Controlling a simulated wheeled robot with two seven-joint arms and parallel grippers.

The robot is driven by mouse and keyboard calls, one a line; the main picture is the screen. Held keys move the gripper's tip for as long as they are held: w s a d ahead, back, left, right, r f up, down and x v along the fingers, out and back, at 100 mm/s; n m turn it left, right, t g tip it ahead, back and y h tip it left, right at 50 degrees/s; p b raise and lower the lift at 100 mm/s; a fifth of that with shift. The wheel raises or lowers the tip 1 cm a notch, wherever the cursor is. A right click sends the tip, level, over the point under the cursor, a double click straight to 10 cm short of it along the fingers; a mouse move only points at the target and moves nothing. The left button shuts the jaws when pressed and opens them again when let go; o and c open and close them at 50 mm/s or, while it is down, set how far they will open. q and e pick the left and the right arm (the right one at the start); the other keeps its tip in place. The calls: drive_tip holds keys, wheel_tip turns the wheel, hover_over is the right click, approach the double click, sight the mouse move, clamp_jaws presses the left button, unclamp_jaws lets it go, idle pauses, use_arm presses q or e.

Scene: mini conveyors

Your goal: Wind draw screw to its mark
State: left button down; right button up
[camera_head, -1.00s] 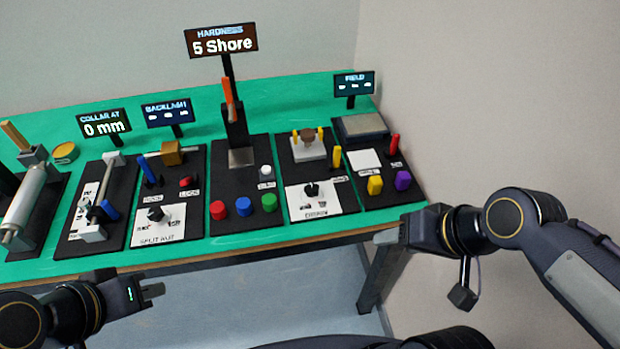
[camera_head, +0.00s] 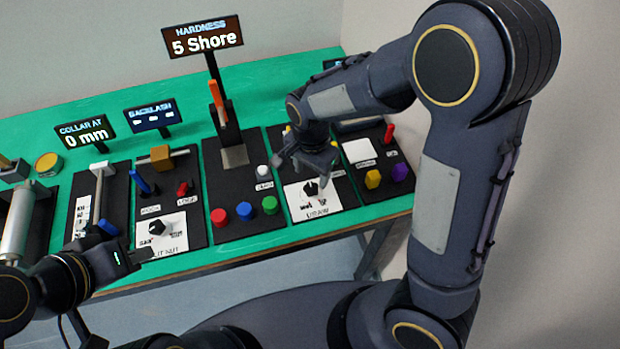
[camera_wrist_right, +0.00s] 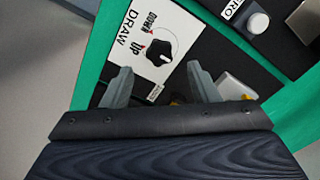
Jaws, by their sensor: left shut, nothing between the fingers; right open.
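The draw knob (camera_head: 310,189) is black and sits on a white plate (camera_head: 328,205) lettered DRAW. In the right wrist view the knob (camera_wrist_right: 158,52) has UP and DOWN lettering beside it. My right gripper (camera_head: 318,168) is over the draw panel, its arm reaching in from the right. In the wrist view its open fingers (camera_wrist_right: 158,72) point toward the knob, one to each side in the picture, with nothing between them. I cannot tell the exact gap to the knob. My left gripper (camera_head: 140,256) is shut and empty in front of the table's left part.
Red, blue and green buttons (camera_head: 245,210) stand left of the draw panel. Yellow (camera_head: 372,178) and purple (camera_head: 400,171) knobs stand to its right. The hardness sign (camera_head: 202,38) reads 5 Shore, the collar sign (camera_head: 86,132) 0 mm. My right arm hides most of the field sign.

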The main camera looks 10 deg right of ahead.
sight(311, 187)
wheel_tip(311, 187, down, 5)
drive_tip(key=shift+f, duration=0.15)
drive_tip(key=c, duration=1)
